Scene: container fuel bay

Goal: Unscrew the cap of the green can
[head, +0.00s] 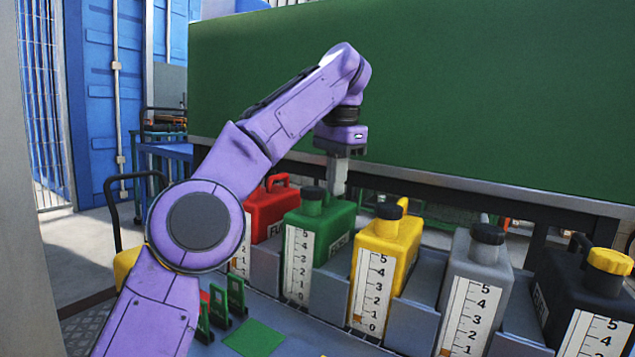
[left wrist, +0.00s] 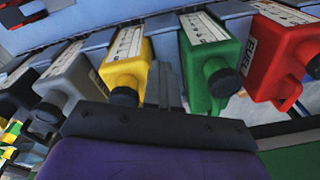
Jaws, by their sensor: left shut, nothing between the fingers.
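The green can (head: 328,224) stands upright in the row, between the red and yellow cans, with a white scale label on its front. Its black cap (head: 314,193) sits on top. My left gripper (head: 338,190) points down just right of the cap, close behind it in the picture; its fingers are shut and empty. In the left wrist view the shut fingers (left wrist: 162,84) lie between the green can (left wrist: 203,58) and the yellow can, beside the green can's cap (left wrist: 222,82) and apart from it. My right gripper is out of view.
Red (head: 266,208), yellow (head: 388,244), grey (head: 480,268) and black (head: 560,280) cans share the row, separated by grey dividers. Green clips (head: 236,296) and a green mat (head: 254,338) lie in front. A large green panel (head: 420,90) stands behind.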

